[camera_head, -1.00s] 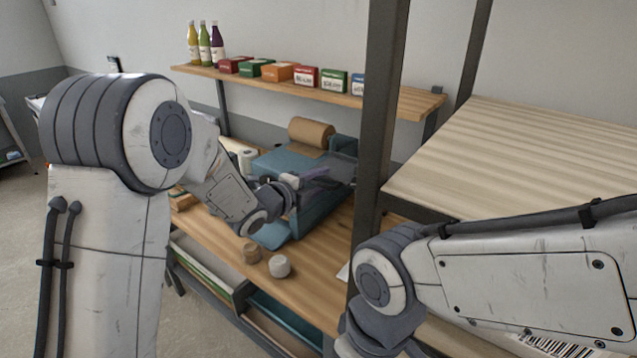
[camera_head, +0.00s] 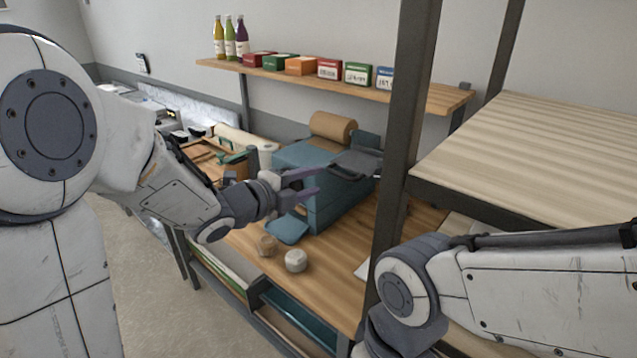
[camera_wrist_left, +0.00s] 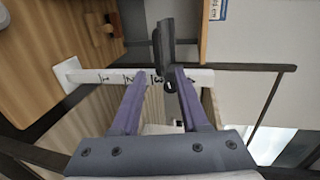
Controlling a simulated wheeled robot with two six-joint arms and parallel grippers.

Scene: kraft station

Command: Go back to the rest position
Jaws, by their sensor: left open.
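My left gripper (camera_head: 304,183) has purple fingers and is open, in front of the teal paper dispenser (camera_head: 290,160). Its spread fingers also show in the left wrist view (camera_wrist_left: 163,76), with nothing held between them. A dark part (camera_wrist_left: 166,45) shows beyond the fingertips; I cannot tell how far away it is. My right arm comes in from the right in the head view, and its gripper is out of view.
A brown paper roll (camera_head: 333,127) sits on the dispenser. Two small rolls of tape or twine, one white (camera_head: 296,261), lie on the wooden bench (camera_head: 335,285). A dark post (camera_head: 408,110) stands between my arms. A shelf (camera_head: 340,88) holds bottles and boxes.

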